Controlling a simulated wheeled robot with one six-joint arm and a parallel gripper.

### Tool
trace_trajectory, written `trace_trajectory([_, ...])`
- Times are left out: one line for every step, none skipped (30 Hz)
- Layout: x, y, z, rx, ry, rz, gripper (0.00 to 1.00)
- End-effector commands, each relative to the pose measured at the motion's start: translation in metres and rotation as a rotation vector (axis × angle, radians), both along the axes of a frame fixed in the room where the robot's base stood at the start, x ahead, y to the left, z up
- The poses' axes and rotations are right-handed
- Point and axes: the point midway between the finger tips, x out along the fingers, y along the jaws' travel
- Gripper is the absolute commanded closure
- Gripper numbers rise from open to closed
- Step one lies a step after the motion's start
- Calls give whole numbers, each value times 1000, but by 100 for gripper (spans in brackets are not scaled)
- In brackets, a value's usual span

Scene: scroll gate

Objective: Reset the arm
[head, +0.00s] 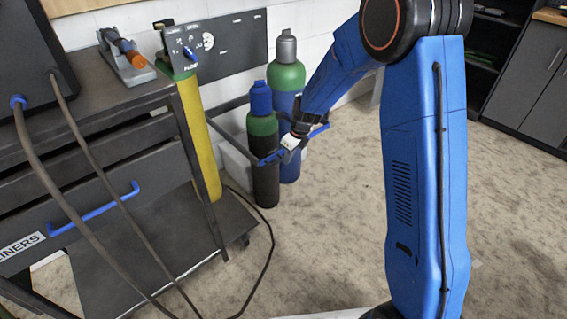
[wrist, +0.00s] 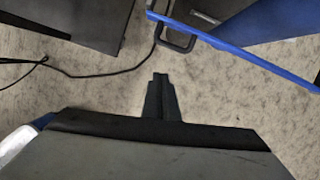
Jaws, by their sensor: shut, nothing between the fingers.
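My gripper (wrist: 160,80) shows in the wrist view with its dark fingers together and nothing between them, above the bare floor. In the head view my blue arm reaches from the right towards the gas cylinders, and its end (head: 288,143) is in front of the green-and-black cylinder and the green-and-blue one. The fingertips are too small to make out clearly there. A blue bar (wrist: 250,52) with a dark square loop (wrist: 177,35) crosses the top right of the wrist view, apart from the fingers.
A dark cart (head: 100,100) with a blue handle (head: 95,212) stands at left, with hoses hanging in front. A yellow cylinder (head: 200,140), a black cylinder (head: 264,165) and a blue cylinder (head: 287,100) stand by the wall. Dark cabinets (head: 528,75) are at right. Floor is open between.

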Motion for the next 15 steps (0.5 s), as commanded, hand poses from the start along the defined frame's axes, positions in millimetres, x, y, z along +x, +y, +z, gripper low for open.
trace_trajectory([-2,-2,10,1,-3,-2,100])
trace_trajectory([-3,-3,15,1,-2,-1,100])
trace_trajectory([-5,-4,21,1,-2,1,100])
trace_trajectory([-6,-5,26,0,-3,0,100])
trace_trajectory([-7,-5,31,0,-2,1,100])
trace_trajectory([-9,-6,36,1,0,-1,100])
trace_trajectory([-10,-7,40,0,-1,-1,100])
trace_trajectory([-11,-8,43,0,-1,-1,100])
trace_trajectory([-12,-8,48,0,0,-1,100])
trace_trajectory([-13,-9,50,0,0,-1,100])
trace_trajectory([-13,-10,52,0,1,0,100])
trace_trajectory([-14,-10,55,-1,1,0,100])
trace_trajectory([-14,-10,56,-1,1,0,100])
trace_trajectory([-15,-11,57,-1,1,0,100])
trace_trajectory([-15,-11,59,-1,1,0,100])
